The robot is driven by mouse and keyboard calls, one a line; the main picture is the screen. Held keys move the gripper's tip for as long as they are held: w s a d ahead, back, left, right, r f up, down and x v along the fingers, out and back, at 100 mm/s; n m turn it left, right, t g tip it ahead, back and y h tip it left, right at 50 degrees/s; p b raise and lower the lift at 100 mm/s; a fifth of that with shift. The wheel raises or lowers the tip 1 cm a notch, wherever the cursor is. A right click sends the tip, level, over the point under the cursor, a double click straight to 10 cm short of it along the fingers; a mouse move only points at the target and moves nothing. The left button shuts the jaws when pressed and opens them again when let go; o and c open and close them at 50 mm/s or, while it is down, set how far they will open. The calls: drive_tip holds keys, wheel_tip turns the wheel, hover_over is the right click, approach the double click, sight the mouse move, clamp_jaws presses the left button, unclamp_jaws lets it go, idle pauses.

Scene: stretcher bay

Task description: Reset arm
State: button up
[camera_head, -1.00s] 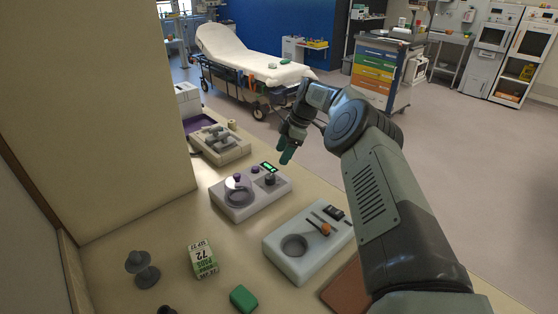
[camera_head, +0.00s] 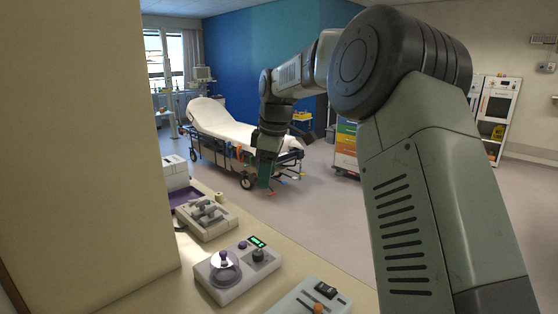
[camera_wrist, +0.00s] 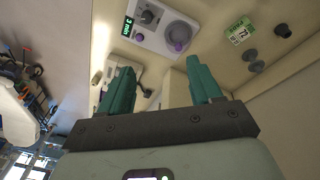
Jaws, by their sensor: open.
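My gripper (camera_head: 265,176) hangs from my raised arm, pointing down, beyond the counter in the head view and in front of the stretcher (camera_head: 222,128). Its two green fingers are apart in the wrist view (camera_wrist: 160,78), with nothing between them. In the wrist view the counter and its devices lie beyond the fingertips, not touching them.
A pale device with a green display (camera_head: 236,272) stands on the counter (camera_head: 140,298). Another device with levers (camera_head: 207,220) is behind it, and a third (camera_head: 308,298) is cut off at the bottom. A green-white box (camera_wrist: 238,34) shows in the wrist view. Floor right of the counter looks clear.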

drive_tip(key=s+d+r+m+t+h, duration=0.1)
drive_tip(key=s+d+r+m, duration=0.3)
drive_tip(key=s, duration=0.5)
drive_tip(key=s+d+r+m+t+h, duration=0.1)
drive_tip(key=s+d+r+m, duration=0.2)
drive_tip(key=s+r, duration=0.45)
drive_tip(key=s+d+f+m, duration=0.1)
drive_tip(key=s+d+m, duration=0.1)
drive_tip(key=s, duration=0.5)
drive_tip(key=s+d+f+m+t, duration=0.1)
drive_tip(key=s+d+f+m, duration=0.1)
drive_tip(key=s, duration=0.5)
drive_tip(key=s+d+f+m+t, duration=0.1)
drive_tip(key=s+d+f+m, duration=0.1)
drive_tip(key=s, duration=0.5)
drive_tip(key=d+m, duration=0.1)
drive_tip(key=m, duration=0.1)
drive_tip(key=shift+s+f+m, duration=0.25)
drive_tip(key=shift+m, duration=0.05)
